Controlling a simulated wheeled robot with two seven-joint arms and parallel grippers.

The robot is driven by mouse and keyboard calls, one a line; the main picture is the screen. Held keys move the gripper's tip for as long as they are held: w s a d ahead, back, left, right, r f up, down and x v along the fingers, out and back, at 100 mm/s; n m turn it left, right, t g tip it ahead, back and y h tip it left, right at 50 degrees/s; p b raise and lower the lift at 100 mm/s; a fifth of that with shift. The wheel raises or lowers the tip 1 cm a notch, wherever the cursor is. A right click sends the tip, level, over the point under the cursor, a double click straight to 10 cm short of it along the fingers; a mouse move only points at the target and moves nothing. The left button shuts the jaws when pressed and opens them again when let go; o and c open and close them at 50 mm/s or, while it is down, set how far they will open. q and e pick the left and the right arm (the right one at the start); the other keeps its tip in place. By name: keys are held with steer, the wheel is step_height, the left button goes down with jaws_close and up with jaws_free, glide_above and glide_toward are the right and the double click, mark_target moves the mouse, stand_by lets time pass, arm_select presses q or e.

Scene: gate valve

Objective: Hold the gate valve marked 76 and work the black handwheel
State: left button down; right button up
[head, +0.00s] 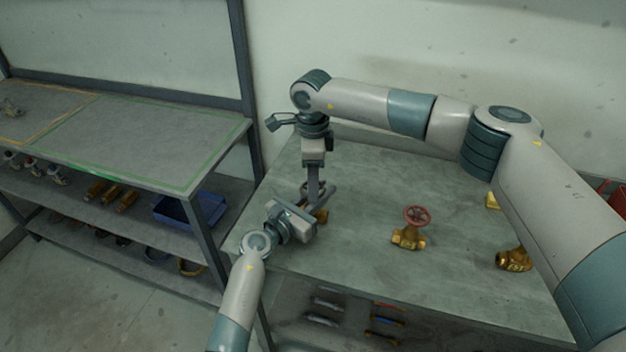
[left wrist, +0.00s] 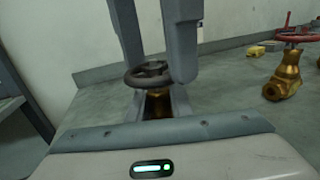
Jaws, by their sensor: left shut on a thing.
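The gate valve's brass body (left wrist: 157,106) shows between the jaws of my left gripper, under its black handwheel (left wrist: 150,75). In the head view my left gripper (head: 306,212) comes in from the left, shut on this valve near the table's left end. My right gripper (head: 314,195) points straight down from above at the handwheel. In the left wrist view the two grey fingers of my right gripper (left wrist: 158,68) stand apart at the wheel, one on each side. Whether they press on it cannot be told. The valve is mostly hidden in the head view, and no number is readable.
A brass valve with a red handwheel (head: 409,228) stands mid-table. Another brass valve (head: 514,260) is farther right, partly behind my right arm, with a yellow piece (head: 493,201) near it. A shelf bench (head: 150,150) with a blue bin (head: 185,211) stands left.

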arm_select(q)
steer(key=shift+f, duration=0.1)
arm_select(e)
steer(key=m, duration=0.5)
steer(key=shift+m, duration=0.3)
steer(key=shift+r+m, duration=0.1)
steer(key=shift+m, duration=2.1)
steer(key=shift+w, duration=0.1)
steer(key=o, duration=1.1)
steer(key=shift+c, duration=0.2)
step_height(320, 180, up, 12)
arm_select(q)
steer(key=c, duration=1.5)
jaws_free()
